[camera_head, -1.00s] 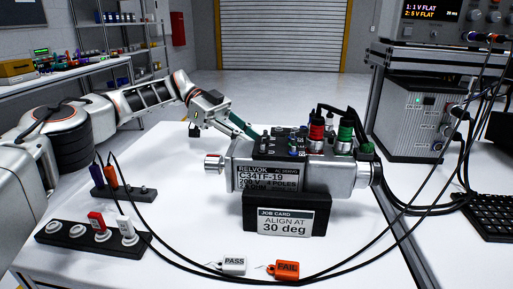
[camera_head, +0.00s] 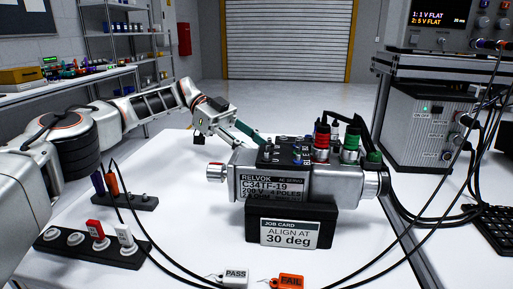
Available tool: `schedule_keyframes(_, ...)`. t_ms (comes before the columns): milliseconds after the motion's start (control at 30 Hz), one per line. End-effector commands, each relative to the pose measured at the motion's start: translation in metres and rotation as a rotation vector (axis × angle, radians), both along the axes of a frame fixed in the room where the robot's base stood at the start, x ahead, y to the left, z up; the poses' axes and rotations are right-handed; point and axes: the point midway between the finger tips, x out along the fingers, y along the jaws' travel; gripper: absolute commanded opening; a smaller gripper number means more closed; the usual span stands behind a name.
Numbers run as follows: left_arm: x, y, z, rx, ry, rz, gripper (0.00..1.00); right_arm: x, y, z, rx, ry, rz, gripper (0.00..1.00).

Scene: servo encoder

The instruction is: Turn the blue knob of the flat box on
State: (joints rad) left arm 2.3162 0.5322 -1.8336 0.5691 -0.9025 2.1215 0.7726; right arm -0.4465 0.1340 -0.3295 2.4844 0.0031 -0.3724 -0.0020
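No part that I can clearly identify as a blue knob shows. An instrument (camera_head: 445,27) at the top right has a lit display reading "1: 1 V FLAT, 2: 5 V FLAT" and several knobs at its right, cut by the picture edge. Below it stands a grey box (camera_head: 418,118) with an on/off marking and a green lamp. My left gripper (camera_head: 226,138) is behind the servo motor (camera_head: 305,184), left of its top connectors. My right gripper is out of view.
A job card (camera_head: 287,233) reading "align at 30 deg" stands before the motor. PASS (camera_head: 235,276) and FAIL (camera_head: 288,282) tags lie at the front. Black cables cross the table and hang at right.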

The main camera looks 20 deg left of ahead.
Motion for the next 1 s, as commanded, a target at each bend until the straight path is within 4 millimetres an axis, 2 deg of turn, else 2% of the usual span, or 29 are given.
schedule_keyframes(167, 0.000, 0.000, 0.011, -0.001, -0.003, 0.000, 0.34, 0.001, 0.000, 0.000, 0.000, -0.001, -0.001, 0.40)
schedule_keyframes(533, 0.000, -0.001, 0.080, 0.001, -0.003, 0.001, 0.34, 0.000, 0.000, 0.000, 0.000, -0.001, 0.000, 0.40)
schedule_keyframes(800, 0.000, -0.001, 0.097, 0.001, -0.001, 0.001, 0.34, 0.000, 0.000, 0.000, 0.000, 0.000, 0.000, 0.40)
schedule_keyframes(1000, 0.000, -0.001, 0.101, -0.001, -0.001, 0.001, 0.34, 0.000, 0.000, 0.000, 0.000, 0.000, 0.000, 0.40)
